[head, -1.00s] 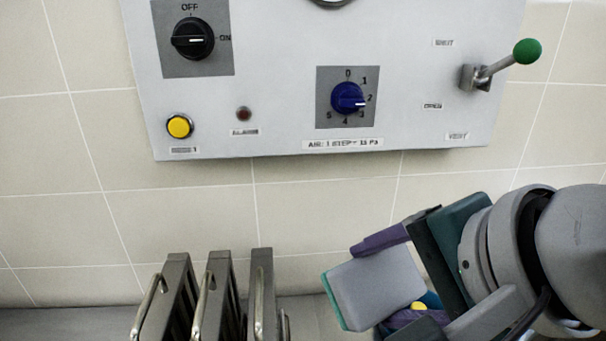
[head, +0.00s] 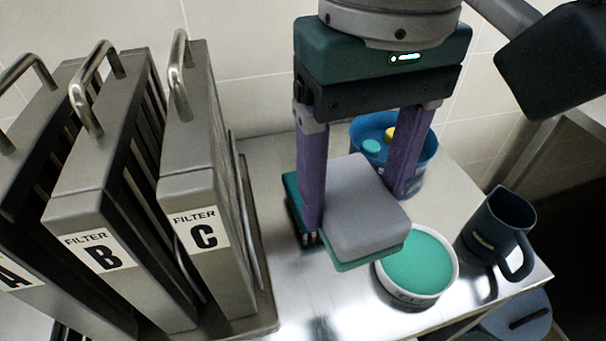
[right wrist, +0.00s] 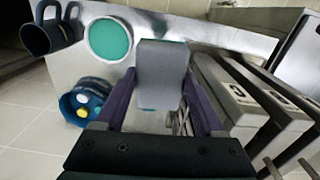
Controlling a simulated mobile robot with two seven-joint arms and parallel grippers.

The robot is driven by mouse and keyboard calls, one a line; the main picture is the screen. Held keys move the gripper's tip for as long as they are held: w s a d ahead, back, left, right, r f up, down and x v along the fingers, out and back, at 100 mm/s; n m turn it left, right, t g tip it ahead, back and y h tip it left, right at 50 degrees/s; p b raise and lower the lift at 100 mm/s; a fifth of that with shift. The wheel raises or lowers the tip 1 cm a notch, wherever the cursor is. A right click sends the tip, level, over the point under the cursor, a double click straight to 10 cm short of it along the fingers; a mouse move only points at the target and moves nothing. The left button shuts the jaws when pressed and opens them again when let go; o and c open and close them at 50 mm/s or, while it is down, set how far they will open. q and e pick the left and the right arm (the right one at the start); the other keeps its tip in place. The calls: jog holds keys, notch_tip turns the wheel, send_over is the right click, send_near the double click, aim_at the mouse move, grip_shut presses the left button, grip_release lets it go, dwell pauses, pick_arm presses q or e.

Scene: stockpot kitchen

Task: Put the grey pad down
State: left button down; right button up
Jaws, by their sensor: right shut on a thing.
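The grey pad (head: 362,205), with a teal layer along its lower edge, is in my right gripper (head: 352,195). The purple fingers are shut on it, one on each side. In the head view it hangs over the steel counter (head: 300,290), left of and partly in front of a round white dish of teal stuff (head: 418,263). The pad also shows between the fingers in the right wrist view (right wrist: 161,72). Whether its underside touches anything is hidden. My left gripper is not in view.
Filters A, B and C (head: 208,235) stand upright at the left. A blue tub (head: 425,160) with coloured items is behind the gripper. A dark mug (head: 497,235) stands at the right edge of the counter. A dark teal thing (head: 294,205) is partly hidden behind the left finger.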

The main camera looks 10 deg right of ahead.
jog(key=shift+f, duration=0.35)
notch_tip(320, 180, down, 4)
jog(key=b, duration=0.2)
jog(key=shift+b, duration=0.3)
jog(key=b, duration=0.2)
send_over(332, 303)
notch_tip(332, 303, down, 10)
jog(key=shift+f, duration=0.1)
notch_tip(332, 303, down, 4)
jog(key=shift+r+b, duration=0.15)
jog(key=shift+b, duration=0.15)
jog(key=shift+f, duration=0.3)
jog(key=shift+d+f, duration=0.15)
jog(key=shift+f, duration=0.2)
jog(key=shift+c, duration=0.6)
jog(key=o, duration=1.3)
jog(key=shift+c, duration=0.2)
jog(key=shift+o, duration=0.8)
